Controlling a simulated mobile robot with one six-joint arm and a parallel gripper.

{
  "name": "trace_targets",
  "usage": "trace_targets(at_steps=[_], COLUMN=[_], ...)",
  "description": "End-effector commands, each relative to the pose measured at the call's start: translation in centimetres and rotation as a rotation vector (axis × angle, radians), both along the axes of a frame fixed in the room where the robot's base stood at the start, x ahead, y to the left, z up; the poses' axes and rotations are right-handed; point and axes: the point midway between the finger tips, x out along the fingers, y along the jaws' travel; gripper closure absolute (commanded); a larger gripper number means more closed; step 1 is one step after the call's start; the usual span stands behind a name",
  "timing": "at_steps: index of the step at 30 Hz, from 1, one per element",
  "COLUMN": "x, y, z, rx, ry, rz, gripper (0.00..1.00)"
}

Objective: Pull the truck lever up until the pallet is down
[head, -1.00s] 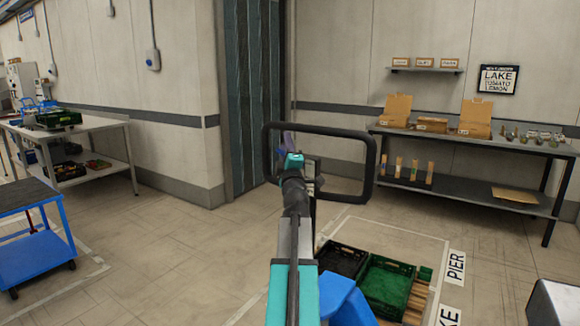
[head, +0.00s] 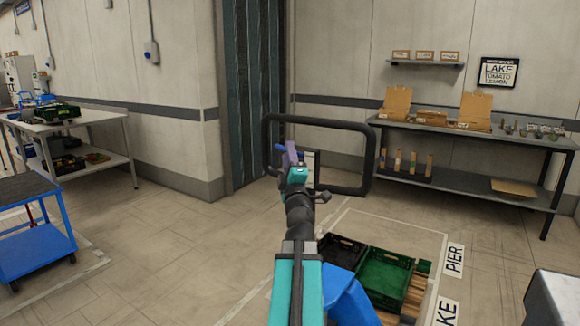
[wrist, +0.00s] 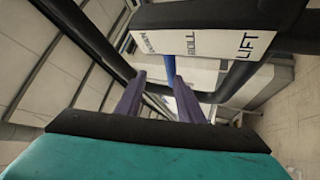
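The truck's black loop handle (head: 371,160) stands upright ahead of me. A blue lever (head: 278,147) shows at its left side; in the wrist view the blue lever (wrist: 170,72) is in line with the gap between my fingertips. My gripper (head: 292,155) is at the handle. In the wrist view its two purple fingers (wrist: 158,82) are apart, and I see no clear contact with the lever. A white plate (wrist: 205,43) beside it reads LOWER, ROLL and LIFT. The wooden pallet (head: 416,290) bears a black crate (head: 342,250) and a green crate (head: 388,276); its height above the floor is unclear.
A white table (head: 95,117) and a blue cart (head: 35,250) stand at left. The floor between the cart and the truck is clear. A pale block (head: 555,297) sits at lower right.

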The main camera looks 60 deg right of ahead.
Motion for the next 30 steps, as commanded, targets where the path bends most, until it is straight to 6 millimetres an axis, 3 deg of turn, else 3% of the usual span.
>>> trace_targets(at_steps=[4, 30], x=[-0.9, -2.0], y=[1.3, 3.0], z=[-0.6, -1.9], rx=[0.000, 0.001], ry=[-0.001, 0.001], rz=[-0.001, 0.003], gripper=[0.68, 0.68])
